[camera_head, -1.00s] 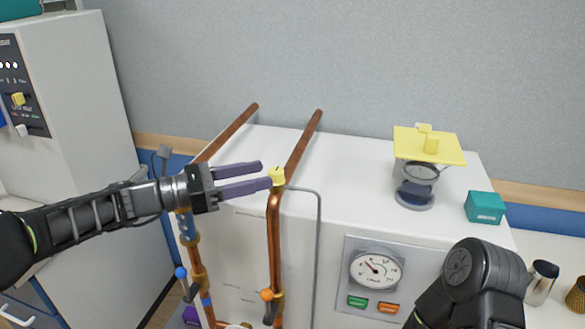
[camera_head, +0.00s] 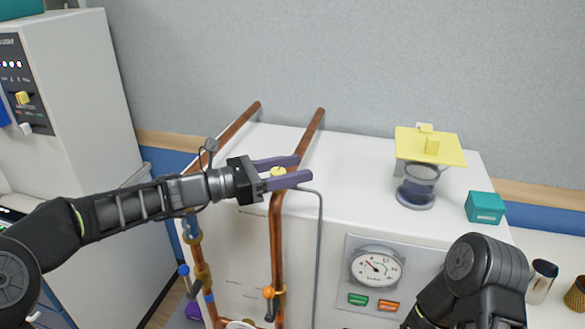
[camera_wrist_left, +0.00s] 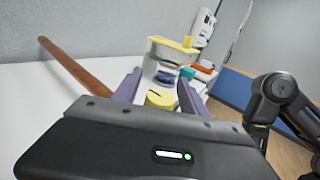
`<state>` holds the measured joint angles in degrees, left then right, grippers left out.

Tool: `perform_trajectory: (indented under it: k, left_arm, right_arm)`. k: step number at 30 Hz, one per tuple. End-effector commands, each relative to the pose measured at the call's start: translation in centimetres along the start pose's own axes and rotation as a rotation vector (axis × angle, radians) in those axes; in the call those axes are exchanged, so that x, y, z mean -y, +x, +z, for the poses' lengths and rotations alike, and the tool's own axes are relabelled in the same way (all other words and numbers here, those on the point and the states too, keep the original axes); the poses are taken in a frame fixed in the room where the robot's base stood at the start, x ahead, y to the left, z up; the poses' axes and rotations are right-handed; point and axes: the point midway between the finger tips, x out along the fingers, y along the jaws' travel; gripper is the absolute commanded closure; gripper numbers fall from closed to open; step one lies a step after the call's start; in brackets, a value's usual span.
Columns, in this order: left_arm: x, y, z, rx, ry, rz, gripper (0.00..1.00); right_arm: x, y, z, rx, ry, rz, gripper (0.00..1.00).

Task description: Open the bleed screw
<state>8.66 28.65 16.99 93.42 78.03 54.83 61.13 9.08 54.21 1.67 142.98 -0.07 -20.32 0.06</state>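The bleed screw is a small yellow slotted cap (camera_head: 278,172) on top of the front copper pipe (camera_head: 276,240). My left gripper (camera_head: 304,167) comes in from the left at the cap's height, its two purple fingers open with one on each side of the cap. In the left wrist view the yellow cap (camera_wrist_left: 159,99) sits between the two fingers, with a gap visible at least on the right. The left fingers partly hide the cap's sides in the head view. My right gripper is out of view; only a dark right arm link shows at the lower right.
The white cabinet (camera_head: 365,200) carries a gauge (camera_head: 375,267) on its front. A thin grey tube (camera_head: 320,240) runs beside the front pipe. A yellow-lidded vessel (camera_head: 430,150) and a teal box (camera_head: 485,207) stand on top. A second copper pipe runs left, under my arm.

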Motion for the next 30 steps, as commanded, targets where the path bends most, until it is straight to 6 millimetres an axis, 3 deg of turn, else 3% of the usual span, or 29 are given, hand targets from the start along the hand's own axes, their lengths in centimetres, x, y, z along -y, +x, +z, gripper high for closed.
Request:
perform_trajectory:
  k: [18,30]
  left_arm:
    - [0.0,-0.04,0.0,0.0,0.0,0.0,1.0]
    - [-0.08,-0.03,-0.05,0.002,0.002,0.018,1.0]
  right_arm:
    - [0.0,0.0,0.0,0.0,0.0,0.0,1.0]
    - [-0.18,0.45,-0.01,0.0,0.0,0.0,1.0]
